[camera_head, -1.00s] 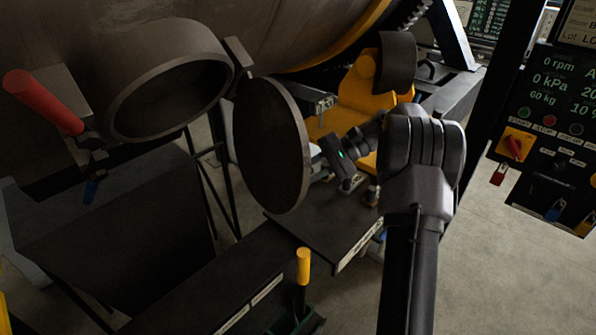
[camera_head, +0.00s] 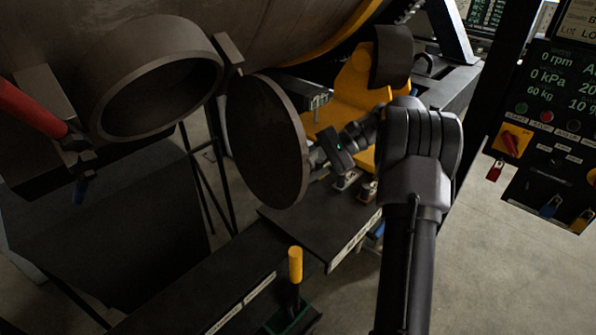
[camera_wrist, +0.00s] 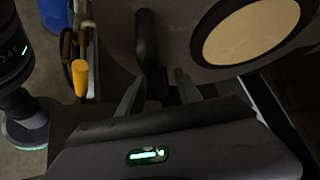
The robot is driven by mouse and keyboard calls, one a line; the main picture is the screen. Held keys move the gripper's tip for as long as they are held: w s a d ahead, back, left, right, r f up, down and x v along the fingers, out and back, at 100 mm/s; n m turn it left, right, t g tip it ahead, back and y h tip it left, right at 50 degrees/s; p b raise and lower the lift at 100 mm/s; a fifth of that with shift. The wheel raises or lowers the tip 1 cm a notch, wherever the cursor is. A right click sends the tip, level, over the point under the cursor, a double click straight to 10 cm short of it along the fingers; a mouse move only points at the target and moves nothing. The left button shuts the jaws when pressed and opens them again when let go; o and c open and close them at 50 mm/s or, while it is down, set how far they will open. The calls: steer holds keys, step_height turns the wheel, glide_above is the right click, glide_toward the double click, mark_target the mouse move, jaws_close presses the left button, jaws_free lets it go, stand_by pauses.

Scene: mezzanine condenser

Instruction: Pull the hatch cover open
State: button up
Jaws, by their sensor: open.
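The hatch cover (camera_head: 265,142) is a dark round disc, swung out on its hinge beside the open round port (camera_head: 158,82) of the big drum. My gripper (camera_head: 318,158) is at the cover's right, on the side turned away from the head camera; its fingertips are hard to make out there. In the wrist view my gripper (camera_wrist: 160,80) has its two fingers apart. A dark bent handle bar (camera_wrist: 148,45) reaches down between them; whether it touches a finger I cannot tell. A grey surface with a round tan area (camera_wrist: 255,30) fills the upper right.
A red-gripped lever (camera_head: 30,108) is at the left of the port. A yellow-handled tool (camera_head: 295,265) stands in a green holder below the cover. A control panel (camera_head: 545,130) with padlocks is at the right. A dark shelf (camera_head: 315,225) lies below my gripper.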

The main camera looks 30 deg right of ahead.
steer(key=p+v, duration=1.3)
steer(key=v, duration=0.4)
steer(key=shift+d+r, duration=0.1)
steer(key=shift+d, duration=0.05)
